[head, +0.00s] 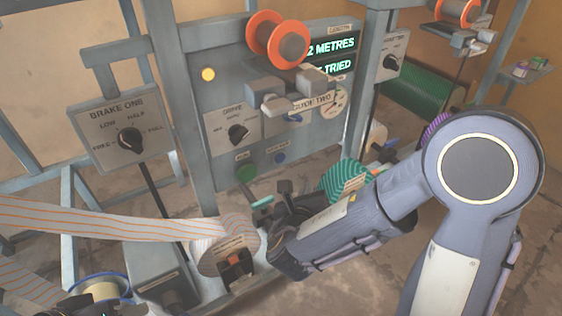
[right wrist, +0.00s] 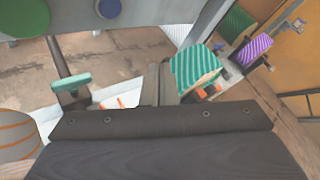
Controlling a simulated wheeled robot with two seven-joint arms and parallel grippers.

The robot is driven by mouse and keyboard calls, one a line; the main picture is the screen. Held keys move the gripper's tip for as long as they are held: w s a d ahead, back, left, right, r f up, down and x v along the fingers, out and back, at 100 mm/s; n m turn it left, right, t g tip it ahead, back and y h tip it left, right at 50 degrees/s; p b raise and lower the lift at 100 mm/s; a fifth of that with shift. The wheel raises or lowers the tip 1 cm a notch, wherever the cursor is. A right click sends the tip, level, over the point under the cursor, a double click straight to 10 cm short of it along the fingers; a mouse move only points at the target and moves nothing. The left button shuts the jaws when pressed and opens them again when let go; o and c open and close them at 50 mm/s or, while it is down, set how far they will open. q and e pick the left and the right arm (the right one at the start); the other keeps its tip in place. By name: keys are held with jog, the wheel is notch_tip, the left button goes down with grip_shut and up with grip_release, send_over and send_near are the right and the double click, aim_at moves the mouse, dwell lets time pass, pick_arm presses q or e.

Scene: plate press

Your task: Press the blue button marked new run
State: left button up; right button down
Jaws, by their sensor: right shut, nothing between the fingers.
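The blue button (head: 280,158) sits low on the grey machine panel, right of a larger green button (head: 246,172). Its label is too small to read clearly. The blue button also shows at the top of the right wrist view (right wrist: 108,8), partly cut off. My right gripper (head: 284,187) is shut and empty, below the blue button and in front of the panel, apart from it. Its dark fingers also show in the right wrist view (right wrist: 158,72). Dark parts at the bottom left of the head view may be my left gripper, too cut off to tell.
A green-handled lever (right wrist: 71,82) stands close left of my right gripper. A striped roll (head: 222,246) is below it, and a teal striped roll (head: 345,178) is to its right. The drive knob (head: 238,133) and a grey block (head: 290,103) stick out above the buttons.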

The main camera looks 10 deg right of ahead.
jog(key=shift+w, duration=0.1)
jog(key=w+a, duration=0.3)
jog(key=w, duration=0.5)
jog(key=shift+p, duration=0.35)
jog(key=shift+w, duration=0.15)
dwell(1.7)
jog(key=shift+w+a, duration=0.1)
jog(key=shift+w, duration=0.2)
jog(key=shift+w+a, duration=0.15)
jog(key=shift+w, duration=0.2)
dwell(0.6)
dwell(0.3)
jog(key=shift+s+d, duration=0.3)
jog(key=shift+s, duration=0.45)
jog(key=shift+s+d, duration=0.3)
jog(key=shift+s, duration=0.5)
jog(key=shift+s+d, duration=0.25)
jog(key=shift+s, duration=0.5)
jog(key=shift+s+d, duration=0.3)
jog(key=shift+s, duration=0.5)
